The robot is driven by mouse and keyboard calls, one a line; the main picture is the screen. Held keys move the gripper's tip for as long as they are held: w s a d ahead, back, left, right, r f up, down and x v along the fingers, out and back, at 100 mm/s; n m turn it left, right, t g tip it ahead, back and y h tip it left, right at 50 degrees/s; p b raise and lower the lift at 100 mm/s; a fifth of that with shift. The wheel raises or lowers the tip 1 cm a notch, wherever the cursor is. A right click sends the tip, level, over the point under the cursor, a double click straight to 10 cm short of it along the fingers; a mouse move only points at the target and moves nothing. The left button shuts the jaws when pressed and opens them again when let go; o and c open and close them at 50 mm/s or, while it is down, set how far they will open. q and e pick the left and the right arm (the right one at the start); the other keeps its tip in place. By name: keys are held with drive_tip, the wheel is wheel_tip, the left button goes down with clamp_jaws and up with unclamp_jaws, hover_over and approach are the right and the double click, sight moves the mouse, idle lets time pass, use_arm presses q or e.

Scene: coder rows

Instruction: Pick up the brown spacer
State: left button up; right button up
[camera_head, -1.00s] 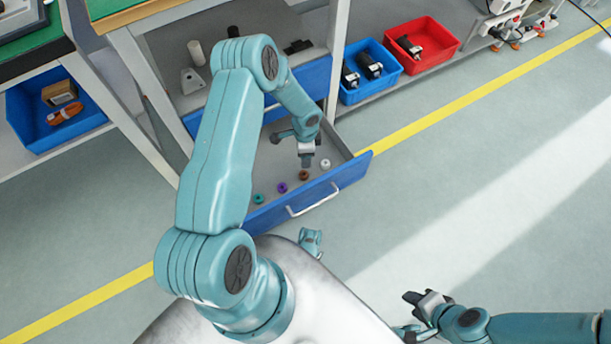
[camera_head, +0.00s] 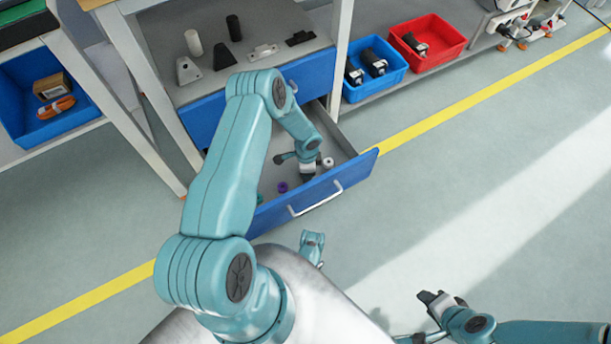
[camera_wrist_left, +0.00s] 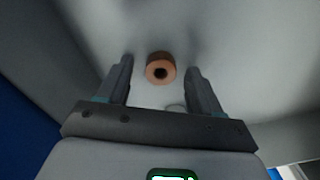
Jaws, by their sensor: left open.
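The brown spacer (camera_wrist_left: 160,68), a short ring with a dark centre hole, lies on the drawer floor in the left wrist view. My left gripper (camera_wrist_left: 160,64) is open, with one finger on each side of the spacer in that view. I cannot tell whether the fingertips are down at its height. In the head view my left gripper (camera_head: 308,176) is low inside the open blue-fronted drawer (camera_head: 325,190) and hides the brown spacer. My right gripper (camera_head: 440,303) is at the lower right, away from the drawer; its jaw opening is unclear.
A white spacer (camera_head: 328,162) is just right of my left gripper, and a purple spacer (camera_head: 283,187) is to its left. The drawer front stands close on the near side. A blue bin (camera_head: 375,85) and a red bin (camera_head: 427,60) stand behind on a low shelf.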

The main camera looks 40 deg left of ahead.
use_arm(q)
drive_tip(key=c, duration=1.1)
